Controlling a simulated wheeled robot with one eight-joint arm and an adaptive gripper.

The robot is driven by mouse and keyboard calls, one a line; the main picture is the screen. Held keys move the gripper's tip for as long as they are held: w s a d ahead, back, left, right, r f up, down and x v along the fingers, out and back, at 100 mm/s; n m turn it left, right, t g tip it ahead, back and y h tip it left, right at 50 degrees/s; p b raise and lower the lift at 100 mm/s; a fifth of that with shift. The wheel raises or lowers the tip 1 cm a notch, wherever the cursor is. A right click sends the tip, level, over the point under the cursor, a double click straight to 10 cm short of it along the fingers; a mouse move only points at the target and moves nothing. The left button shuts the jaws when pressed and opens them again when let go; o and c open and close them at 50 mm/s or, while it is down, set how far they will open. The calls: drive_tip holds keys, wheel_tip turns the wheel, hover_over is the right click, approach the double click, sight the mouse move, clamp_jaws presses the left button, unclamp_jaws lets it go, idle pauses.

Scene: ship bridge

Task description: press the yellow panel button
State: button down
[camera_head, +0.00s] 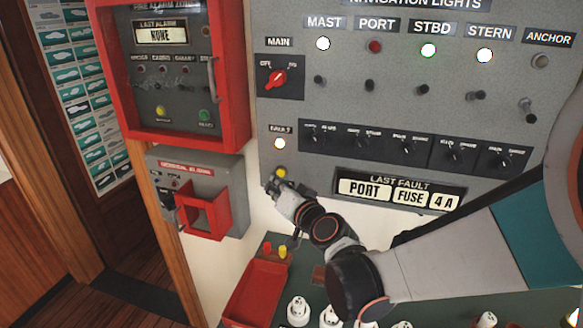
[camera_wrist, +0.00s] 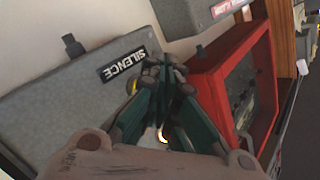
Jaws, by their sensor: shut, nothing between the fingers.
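A yellow button (camera_head: 282,173) sits on the lower left of the grey navigation lights panel (camera_head: 330,118), below the fault lamp. My gripper (camera_head: 274,185) is at the panel's lower left edge, its shut fingertips right beside the button and overlapping it in view. In the wrist view the shut, empty fingers (camera_wrist: 163,75) are over the panel's edge. A sliver of the yellow button (camera_wrist: 133,86) shows beside them, near the SILENCE label (camera_wrist: 124,64). The fingers hide the rest. I cannot tell whether they touch it.
A red-framed fire alarm box (camera_head: 228,75) stands out to the left, with another yellow button (camera_head: 160,111) inside. A general alarm box (camera_head: 205,175) hangs below it. The lit fault lamp (camera_head: 280,143) is above my gripper. A red tray (camera_head: 255,290) lies on the console below.

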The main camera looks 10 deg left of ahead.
drive_tip(key=shift+w, duration=0.15)
idle(0.4)
drive_tip(key=shift+w, duration=0.3)
drive_tip(key=shift+w, duration=0.4)
idle(0.8)
drive_tip(key=shift+s, duration=0.1)
drive_tip(key=shift+s+b, duration=0.35)
drive_tip(key=shift+s, duration=0.4)
drive_tip(key=shift+s+a, duration=0.2)
drive_tip(key=shift+s, duration=2.45)
drive_tip(key=shift+w, duration=0.1)
